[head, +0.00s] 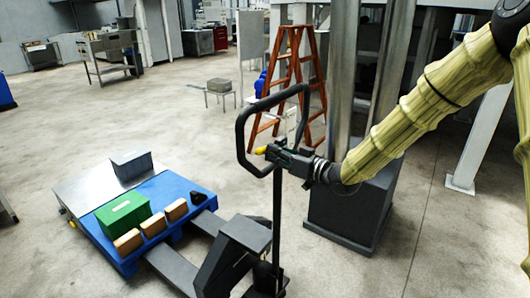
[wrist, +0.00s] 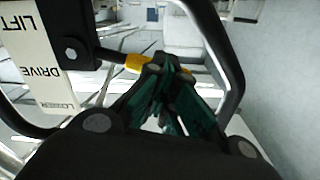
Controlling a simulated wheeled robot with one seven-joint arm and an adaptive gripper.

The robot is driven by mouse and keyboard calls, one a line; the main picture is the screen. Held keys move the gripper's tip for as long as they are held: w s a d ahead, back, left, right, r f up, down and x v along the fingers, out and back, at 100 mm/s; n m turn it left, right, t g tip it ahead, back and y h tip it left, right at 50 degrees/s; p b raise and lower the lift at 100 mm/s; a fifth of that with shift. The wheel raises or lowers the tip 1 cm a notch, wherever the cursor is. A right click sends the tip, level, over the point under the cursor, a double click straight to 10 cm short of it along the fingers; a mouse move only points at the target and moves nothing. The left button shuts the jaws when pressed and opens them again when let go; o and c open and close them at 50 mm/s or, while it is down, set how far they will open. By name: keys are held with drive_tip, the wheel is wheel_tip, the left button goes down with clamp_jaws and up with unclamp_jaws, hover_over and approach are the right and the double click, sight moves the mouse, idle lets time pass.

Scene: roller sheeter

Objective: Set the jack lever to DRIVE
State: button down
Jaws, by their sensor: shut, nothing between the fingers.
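The pallet jack's black handle loop (head: 240,131) stands upright in the head view. The jack lever's yellow tip (head: 261,150) shows inside the loop, just left of my gripper (head: 268,152). In the wrist view, the black lever runs from its pivot at left to the yellow tip (wrist: 138,63). My gripper (wrist: 160,66) is shut and empty, its fingertips right beside the yellow tip; I cannot tell whether they touch. An upside-down label (wrist: 38,55) reads LIFT, DRIVE and LOWER. I cannot tell exactly which mark the lever lines up with.
The jack's body (head: 232,262) stands below the handle, its forks under a blue pallet (head: 128,262). The pallet carries a green box (head: 123,213), brown boxes and a grey box (head: 131,166). A dark pillar base (head: 345,212) stands right of the handle. An orange ladder (head: 313,75) is behind.

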drive_tip(key=shift+w+a+r, duration=0.1)
drive_tip(key=c, duration=0.7)
unclamp_jaws()
drive_tip(key=shift+w+f, duration=0.15)
drive_tip(key=shift+f, duration=0.05)
drive_tip(key=o, duration=0.4)
drive_tip(key=shift+a, duration=0.2)
drive_tip(key=shift+o, duration=1.2)
drive_tip(key=shift+a, duration=0.35)
drive_tip(key=v, duration=1.3)
drive_tip(key=shift+w+d+f, duration=0.2)
drive_tip(key=shift+w+d, duration=0.05)
drive_tip(key=shift+d, duration=0.1)
